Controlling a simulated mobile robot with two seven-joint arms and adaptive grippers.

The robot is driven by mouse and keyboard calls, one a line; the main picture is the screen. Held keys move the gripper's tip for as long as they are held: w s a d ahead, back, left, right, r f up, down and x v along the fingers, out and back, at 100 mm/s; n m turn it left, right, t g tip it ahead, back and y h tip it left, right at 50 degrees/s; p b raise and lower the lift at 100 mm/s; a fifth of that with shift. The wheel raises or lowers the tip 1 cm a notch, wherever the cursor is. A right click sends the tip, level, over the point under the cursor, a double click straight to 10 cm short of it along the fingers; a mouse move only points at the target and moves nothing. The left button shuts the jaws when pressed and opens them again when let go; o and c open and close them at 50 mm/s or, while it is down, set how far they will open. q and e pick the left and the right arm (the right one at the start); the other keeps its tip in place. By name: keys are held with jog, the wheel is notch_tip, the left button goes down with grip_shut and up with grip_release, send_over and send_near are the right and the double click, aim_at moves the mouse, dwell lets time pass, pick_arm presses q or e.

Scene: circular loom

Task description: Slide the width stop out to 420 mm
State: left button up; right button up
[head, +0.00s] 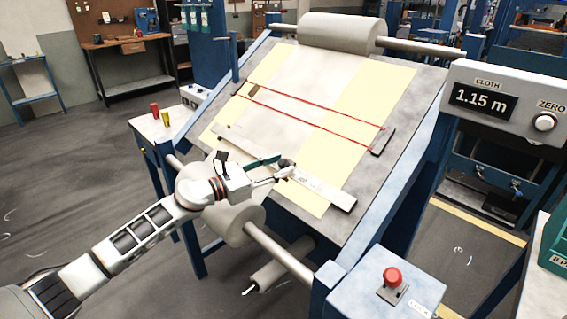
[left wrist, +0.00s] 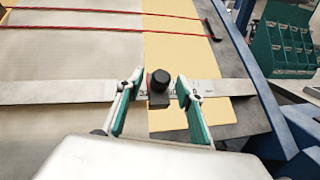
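The width stop is a black knob on a dark block (left wrist: 158,86) on the pale ruler bar (left wrist: 60,92); some scale marks show beside it, but I cannot read its setting. In the head view the ruler bar (head: 325,190) lies slantwise across the lower part of the sloping table, and the dark knob (head: 286,163) shows at my gripper's tips. My left gripper (head: 272,170) is at the stop. In the left wrist view my left gripper (left wrist: 158,90) is open, its green-padded fingers on either side of the knob with gaps on both sides. My right gripper is not in view.
Two red lines (head: 310,112) cross the cloth (head: 290,80) above the bar, ending near a dark strip (head: 382,142). A display box (head: 500,100) reads 1.15 m at right. A red button (head: 392,276) sits at front right. Rollers (head: 235,222) run along the lower edge.

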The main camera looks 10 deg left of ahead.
pick_arm(q)
jog(key=shift+x, duration=0.9)
grip_shut()
jog(key=shift+s, duration=0.1)
